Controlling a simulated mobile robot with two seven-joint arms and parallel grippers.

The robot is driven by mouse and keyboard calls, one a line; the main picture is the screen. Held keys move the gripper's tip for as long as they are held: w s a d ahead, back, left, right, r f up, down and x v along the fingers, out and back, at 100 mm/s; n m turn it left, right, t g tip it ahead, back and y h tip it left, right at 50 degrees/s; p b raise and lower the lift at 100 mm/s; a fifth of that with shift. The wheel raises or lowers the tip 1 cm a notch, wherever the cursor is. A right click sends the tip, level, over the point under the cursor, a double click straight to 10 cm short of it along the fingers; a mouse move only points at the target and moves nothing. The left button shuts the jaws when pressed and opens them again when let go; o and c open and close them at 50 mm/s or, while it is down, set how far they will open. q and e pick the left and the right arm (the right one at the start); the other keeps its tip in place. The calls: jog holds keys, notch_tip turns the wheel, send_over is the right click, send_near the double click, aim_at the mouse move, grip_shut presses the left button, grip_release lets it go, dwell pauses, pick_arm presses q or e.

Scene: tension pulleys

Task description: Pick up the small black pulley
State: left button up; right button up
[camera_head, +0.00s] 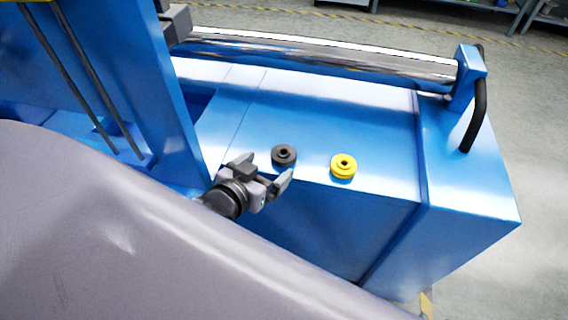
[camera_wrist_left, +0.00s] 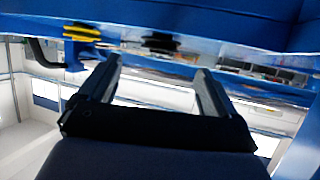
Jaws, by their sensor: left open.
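The small black pulley (camera_head: 284,156) lies flat on the blue machine top, near its front edge. My left gripper (camera_head: 265,170) is open and empty, just in front of and to the left of the pulley, with its fingers pointing toward it. I see no contact between them. In the left wrist view the black pulley (camera_wrist_left: 160,42) shows upside down beyond the two spread fingers (camera_wrist_left: 158,75), roughly in line with the gap between them. My right gripper is not in view.
A yellow pulley (camera_head: 343,167) sits on the blue top (camera_head: 330,115) to the right of the black one. A shiny metal roller (camera_head: 320,58) runs along the back. A blue upright (camera_head: 150,90) stands at left, and a black cable (camera_head: 478,115) at right.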

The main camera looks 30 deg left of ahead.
aim_at(282, 155)
pick_arm(q)
jog(key=shift+a+x, duration=0.2)
jog(key=shift+x, duration=0.85)
jog(key=shift+d+b+x, duration=0.15)
jog(key=shift+b+x, duration=0.1)
jog(key=shift+x, duration=1.05)
jog(key=shift+d+b+x, duration=0.1)
jog(key=shift+b+x, duration=0.1)
jog(key=shift+x, duration=1.1)
jog(key=shift+r, duration=0.1)
jog(key=c, duration=1.2)
